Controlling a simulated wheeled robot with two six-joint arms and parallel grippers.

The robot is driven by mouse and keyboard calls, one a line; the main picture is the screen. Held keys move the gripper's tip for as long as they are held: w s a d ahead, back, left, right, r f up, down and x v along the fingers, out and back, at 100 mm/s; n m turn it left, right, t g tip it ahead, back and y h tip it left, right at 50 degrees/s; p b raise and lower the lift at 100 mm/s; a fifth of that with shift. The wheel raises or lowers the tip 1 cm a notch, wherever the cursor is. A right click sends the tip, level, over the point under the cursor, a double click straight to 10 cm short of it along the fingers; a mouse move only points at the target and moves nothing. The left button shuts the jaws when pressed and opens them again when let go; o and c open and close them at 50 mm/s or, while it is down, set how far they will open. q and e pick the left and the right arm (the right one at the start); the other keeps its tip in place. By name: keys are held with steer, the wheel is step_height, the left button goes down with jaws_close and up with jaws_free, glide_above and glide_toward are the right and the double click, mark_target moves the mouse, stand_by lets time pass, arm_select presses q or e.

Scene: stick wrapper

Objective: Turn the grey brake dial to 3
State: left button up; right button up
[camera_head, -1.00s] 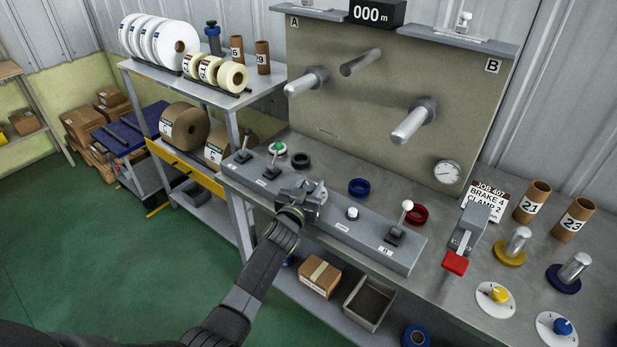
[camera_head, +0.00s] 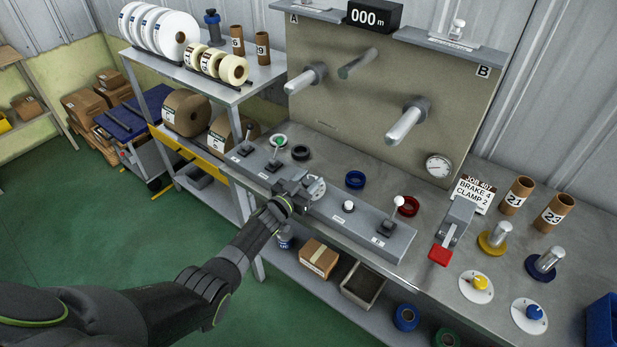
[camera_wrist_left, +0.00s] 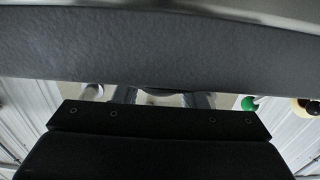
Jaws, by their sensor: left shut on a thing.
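The grey brake dial sits on the long grey console (camera_head: 372,228). Its pale round plate (camera_head: 317,187) shows just right of my left gripper (camera_head: 301,189), which covers most of the dial. My left gripper is shut on the dial's knob. The knob's pointer and the number it points to are hidden. In the left wrist view the dark gripper body fills most of the picture, and the two fingers (camera_wrist_left: 160,98) show only in a narrow gap. My right gripper is not in view.
Levers stand on the console on both sides, one white-knobbed (camera_head: 397,203) and one green-knobbed (camera_head: 276,143). A white button (camera_head: 348,206) is right of the dial. A yellow dial (camera_head: 480,283) and a blue dial (camera_head: 534,312) are at the right. The job card (camera_head: 472,194) reads brake 4, clamp 2.

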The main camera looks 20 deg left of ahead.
arm_select(q)
steer(key=o, duration=1)
steer(key=shift+c, duration=0.2)
steer(key=shift+s+a+p, duration=0.2)
steer(key=shift+s+p, duration=0.1)
steer(key=shift+s, duration=0.3)
steer(key=p+v, duration=0.2)
steer(key=v, duration=1.4)
steer(key=shift+s, duration=0.1)
